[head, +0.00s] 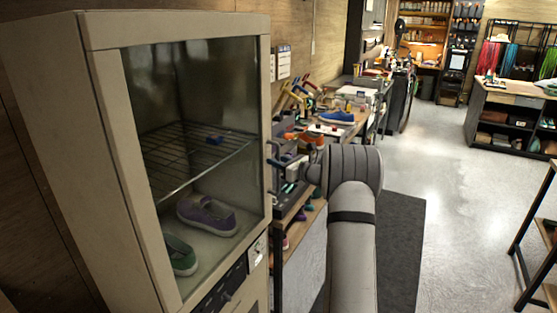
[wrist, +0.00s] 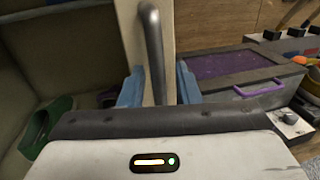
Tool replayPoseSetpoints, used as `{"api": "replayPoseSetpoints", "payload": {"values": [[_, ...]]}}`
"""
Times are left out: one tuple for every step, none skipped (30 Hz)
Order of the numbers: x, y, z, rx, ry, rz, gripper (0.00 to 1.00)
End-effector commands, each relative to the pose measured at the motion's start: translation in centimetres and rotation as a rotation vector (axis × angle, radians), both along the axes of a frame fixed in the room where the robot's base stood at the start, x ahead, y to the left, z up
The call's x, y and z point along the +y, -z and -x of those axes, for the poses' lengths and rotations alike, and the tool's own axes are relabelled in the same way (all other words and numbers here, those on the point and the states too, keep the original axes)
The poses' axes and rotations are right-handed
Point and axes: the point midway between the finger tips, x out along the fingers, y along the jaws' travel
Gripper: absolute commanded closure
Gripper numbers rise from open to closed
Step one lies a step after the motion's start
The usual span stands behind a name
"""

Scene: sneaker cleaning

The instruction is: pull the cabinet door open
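The beige cabinet (head: 95,110) stands at the left in the head view. Its glass-fronted door (head: 195,130) looks shut there. The door handle (wrist: 154,50) is a grey upright bar in the wrist view, in front of a beige door edge. My gripper (wrist: 160,88) is open, with one blue finger on each side of the handle. A gap shows between the handle and the right finger. In the head view my arm reaches to the cabinet's right edge, and the fingers are mostly hidden.
A purple shoe (head: 206,215) and a green shoe (head: 180,256) lie inside the cabinet, below a wire rack (head: 190,160). A cluttered workbench (head: 345,128) with a blue shoe (head: 337,117) stands right of the cabinet. Open floor (head: 450,200) lies to the right.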

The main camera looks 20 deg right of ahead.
Motion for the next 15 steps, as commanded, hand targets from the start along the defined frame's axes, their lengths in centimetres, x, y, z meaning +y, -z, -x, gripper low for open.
{"api": "replayPoseSetpoints", "payload": {"values": [[0.03, 0.01, -0.04, 0.000, 0.000, 0.000, 0.70], [0.03, 0.01, -0.04, 0.000, 0.000, 0.000, 0.70], [0.04, 0.02, -0.03, 0.000, 0.000, 0.000, 0.70], [0.04, 0.02, -0.02, 0.000, 0.000, 0.000, 0.70], [0.04, 0.02, -0.02, 0.000, 0.000, 0.000, 0.70], [0.06, 0.02, -0.03, 0.000, -0.001, 0.000, 0.72], [0.07, 0.02, -0.02, 0.000, -0.001, 0.000, 0.74], [0.08, 0.02, -0.02, 0.000, -0.001, 0.000, 0.77], [0.08, 0.02, -0.02, 0.000, -0.001, 0.000, 0.80], [0.08, 0.02, -0.01, 0.000, -0.001, 0.000, 0.82], [0.10, 0.02, -0.02, 0.000, -0.001, 0.000, 0.85], [0.10, 0.02, -0.02, 0.000, -0.001, 0.000, 0.88], [0.11, 0.02, -0.01, 0.000, -0.001, 0.000, 0.91], [0.11, 0.02, -0.01, 0.000, -0.001, 0.000, 0.93], [0.11, 0.01, -0.01, 0.000, -0.001, 0.000, 0.96]]}}
